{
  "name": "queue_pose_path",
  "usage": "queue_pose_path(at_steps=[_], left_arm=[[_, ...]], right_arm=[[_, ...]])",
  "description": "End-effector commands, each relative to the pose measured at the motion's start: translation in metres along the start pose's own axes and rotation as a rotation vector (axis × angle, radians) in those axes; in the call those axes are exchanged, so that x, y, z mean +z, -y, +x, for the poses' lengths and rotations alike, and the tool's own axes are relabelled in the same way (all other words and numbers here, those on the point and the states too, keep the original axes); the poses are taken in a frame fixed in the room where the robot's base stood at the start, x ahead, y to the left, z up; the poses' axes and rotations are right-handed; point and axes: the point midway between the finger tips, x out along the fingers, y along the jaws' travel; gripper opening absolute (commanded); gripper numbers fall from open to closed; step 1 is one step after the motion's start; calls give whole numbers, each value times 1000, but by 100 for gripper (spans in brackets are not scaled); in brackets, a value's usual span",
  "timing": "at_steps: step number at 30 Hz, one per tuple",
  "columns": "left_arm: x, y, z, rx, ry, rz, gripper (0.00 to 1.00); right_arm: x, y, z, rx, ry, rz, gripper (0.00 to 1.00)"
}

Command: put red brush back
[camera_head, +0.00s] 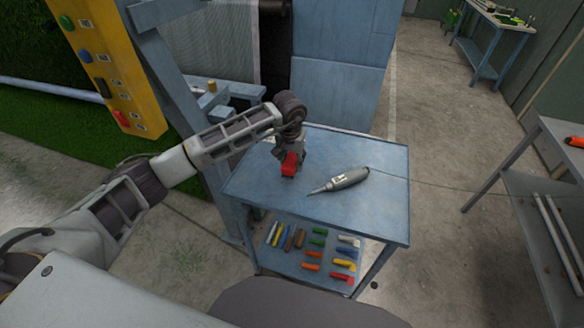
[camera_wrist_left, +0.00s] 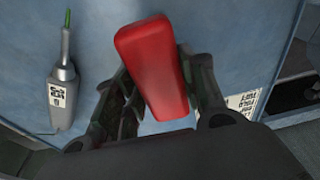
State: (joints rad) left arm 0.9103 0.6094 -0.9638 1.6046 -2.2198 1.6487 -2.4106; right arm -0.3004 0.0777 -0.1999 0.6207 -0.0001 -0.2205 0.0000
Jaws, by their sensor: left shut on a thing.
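The red brush (camera_head: 289,164) is at my left gripper (camera_head: 291,160), over the upper left part of the blue table top (camera_head: 385,190). In the left wrist view the red brush (camera_wrist_left: 152,70) sits between the two fingers of the left gripper (camera_wrist_left: 160,100), which is shut on it. I cannot tell whether the brush touches the table top. Its lower side is hidden. My right gripper is not in view.
A grey handheld tool (camera_head: 345,180) lies on the table top, right of the brush. The lower shelf (camera_head: 285,262) holds several coloured items in rows. A yellow button panel (camera_head: 95,60) stands at left. Another bench (camera_head: 555,150) is at right.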

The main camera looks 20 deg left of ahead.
Motion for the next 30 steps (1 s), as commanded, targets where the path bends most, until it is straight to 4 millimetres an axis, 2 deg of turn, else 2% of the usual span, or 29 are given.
queue_pose_path(at_steps=[12, 27, 28, 30], left_arm=[[6, -1, 32, 2, 1, 0, 20], [6, -1, 39, 0, 0, 1, 20], [7, -1, 39, 0, 1, 1, 43], [6, -1, 38, 0, 1, 1, 52]], right_arm=[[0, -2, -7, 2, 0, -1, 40], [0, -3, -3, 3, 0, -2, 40], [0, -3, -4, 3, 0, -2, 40], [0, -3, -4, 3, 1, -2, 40]])
